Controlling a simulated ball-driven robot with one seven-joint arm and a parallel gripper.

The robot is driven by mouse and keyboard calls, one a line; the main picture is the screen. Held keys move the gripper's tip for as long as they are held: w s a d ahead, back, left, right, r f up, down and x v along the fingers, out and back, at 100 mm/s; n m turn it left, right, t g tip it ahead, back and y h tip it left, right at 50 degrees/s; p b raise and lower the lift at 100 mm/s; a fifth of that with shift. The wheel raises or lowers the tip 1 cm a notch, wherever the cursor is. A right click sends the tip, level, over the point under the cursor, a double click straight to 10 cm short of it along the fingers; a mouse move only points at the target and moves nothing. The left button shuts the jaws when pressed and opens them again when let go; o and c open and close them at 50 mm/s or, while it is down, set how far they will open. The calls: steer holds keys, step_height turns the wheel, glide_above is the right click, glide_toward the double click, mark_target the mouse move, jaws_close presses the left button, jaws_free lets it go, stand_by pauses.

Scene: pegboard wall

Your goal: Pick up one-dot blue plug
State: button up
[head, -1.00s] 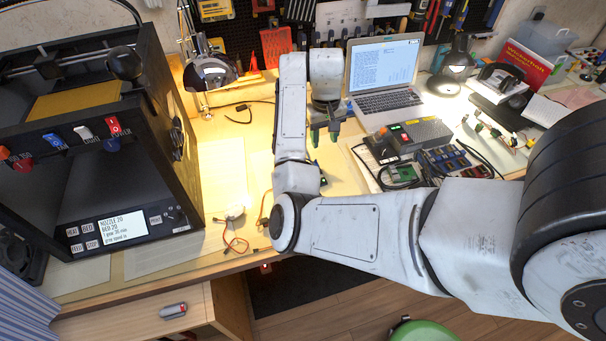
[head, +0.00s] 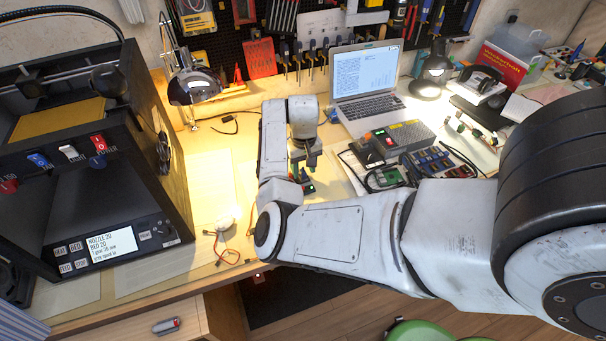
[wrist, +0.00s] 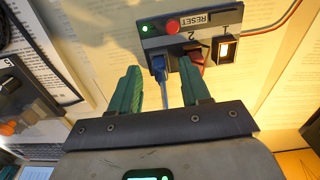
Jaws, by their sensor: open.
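A blue plug (wrist: 159,69) with a blue cable sits in the left socket of a small dark panel (wrist: 205,42) in the wrist view. Its dots cannot be made out. The panel also shows in the head view (head: 308,187), partly hidden by my arm. My gripper (wrist: 161,78) is open, its green fingers spread to the left and right of the blue plug, with nothing seen between them but the plug and its cable. In the head view, my gripper (head: 303,168) points down over the desk beside the panel.
A dark red plug (wrist: 192,70) sits close beside the blue one, near the right finger. A lit, empty socket (wrist: 227,48) is to its right. The panel has a red button (wrist: 172,26) and a green light. A laptop (head: 366,90) and power box (head: 405,135) stand behind.

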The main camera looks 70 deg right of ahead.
steer(key=shift+f, duration=0.55)
jaws_close()
